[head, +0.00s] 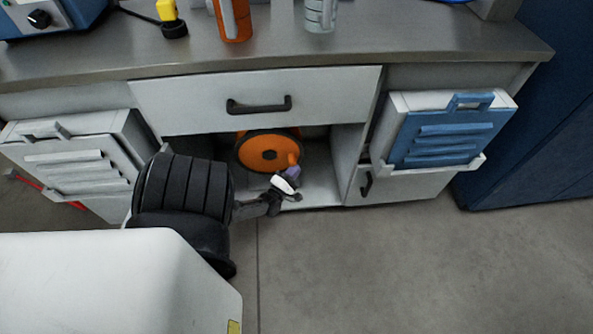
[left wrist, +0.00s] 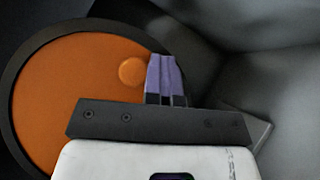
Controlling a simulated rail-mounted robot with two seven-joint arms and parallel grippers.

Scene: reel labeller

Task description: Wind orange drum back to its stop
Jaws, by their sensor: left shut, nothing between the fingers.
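The orange drum (head: 262,153), with a black rim and a dark hub, stands in the open compartment under the counter. A small orange knob (head: 293,159) sticks out on its right side. In the left wrist view the drum (left wrist: 55,95) fills the left part, and the knob (left wrist: 131,72) shows near its right edge. My left gripper (head: 292,171) reaches into the compartment's front. Its purple fingers (left wrist: 163,68) are shut and empty, right beside the knob. I cannot tell whether they touch it. My right gripper is out of view.
A closed drawer (head: 255,100) with a black handle is above the compartment. A grey louvred bin front (head: 75,165) is at left and a blue louvred one (head: 445,135) at right. An orange bottle (head: 234,18) stands on the counter. The floor (head: 370,260) at right is clear.

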